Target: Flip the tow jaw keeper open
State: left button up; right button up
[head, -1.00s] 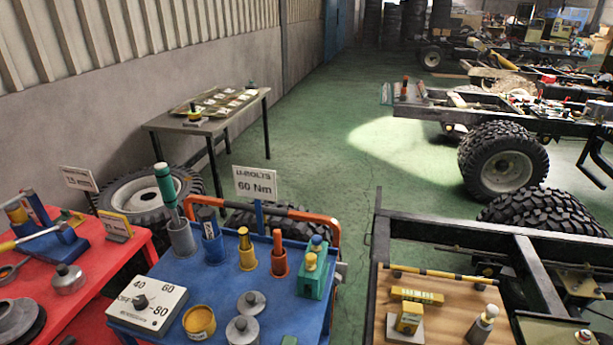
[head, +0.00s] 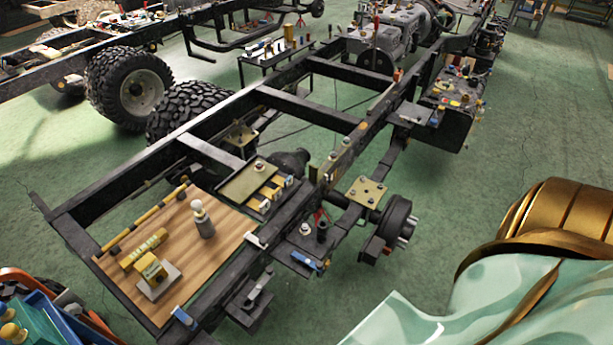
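The near black chassis frame (head: 305,108) runs from the lower left to the upper right in the head view. I cannot pick out the tow jaw or its keeper with certainty. A dark bracket with a pale lever-like part (head: 260,287) sticks out from the near side rail. A small black post (head: 322,228) stands on a plate farther along that rail. Neither of my grippers is in view.
A wooden board (head: 120,280) across the frame's near end carries a yellow block (head: 150,268) and a grey post with a white knob (head: 203,220). A blue cart (head: 40,320) is at the lower left. Green floor (head: 480,190) is open on the right.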

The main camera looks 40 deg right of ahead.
aim_at(269, 269)
jog(key=z, duration=0.75)
